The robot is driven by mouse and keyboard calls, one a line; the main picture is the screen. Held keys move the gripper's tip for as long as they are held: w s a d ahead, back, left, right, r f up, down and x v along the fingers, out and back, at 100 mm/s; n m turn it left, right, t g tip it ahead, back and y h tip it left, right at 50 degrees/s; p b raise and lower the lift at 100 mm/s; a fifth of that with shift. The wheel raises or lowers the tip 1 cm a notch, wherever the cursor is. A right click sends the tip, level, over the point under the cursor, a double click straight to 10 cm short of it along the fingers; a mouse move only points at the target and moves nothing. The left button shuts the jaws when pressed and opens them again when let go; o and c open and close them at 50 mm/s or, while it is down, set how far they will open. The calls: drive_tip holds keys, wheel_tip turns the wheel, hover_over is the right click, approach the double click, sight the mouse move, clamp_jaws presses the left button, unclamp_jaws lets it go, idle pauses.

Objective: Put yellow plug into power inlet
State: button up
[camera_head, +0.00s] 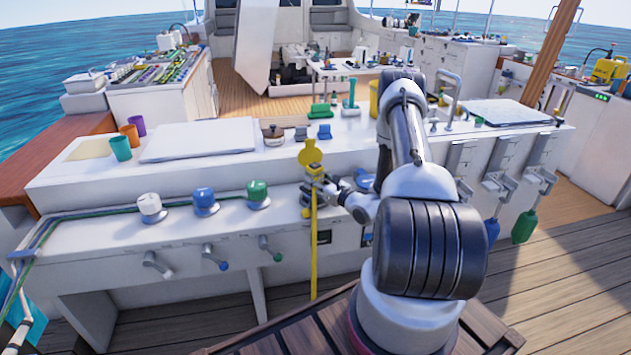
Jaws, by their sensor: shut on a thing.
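My gripper (314,187) is at the front edge of the white counter, reaching in from the right. It is shut on the yellow plug (314,174), which is small and mostly hidden by the fingers. A yellow cable (314,250) hangs straight down below the gripper along the counter front. Just above is a round yellow disc (310,154), which looks like a raised cover. The power inlet cannot be made out clearly behind the plug and gripper. I cannot tell whether the plug touches it or is inside it.
White, blue and green knobs (258,193) sit on the ledge to the left, with several levers (157,262) below. Grey brackets (497,187) with hanging blue and green items are to the right. Cups (121,148) and a white board (198,141) are on the counter.

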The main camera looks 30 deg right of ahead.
drive_tip(key=o, duration=1.3)
drive_tip(key=shift+f, duration=0.1)
drive_tip(key=v, duration=1.2)
drive_tip(key=shift+f, duration=0.1)
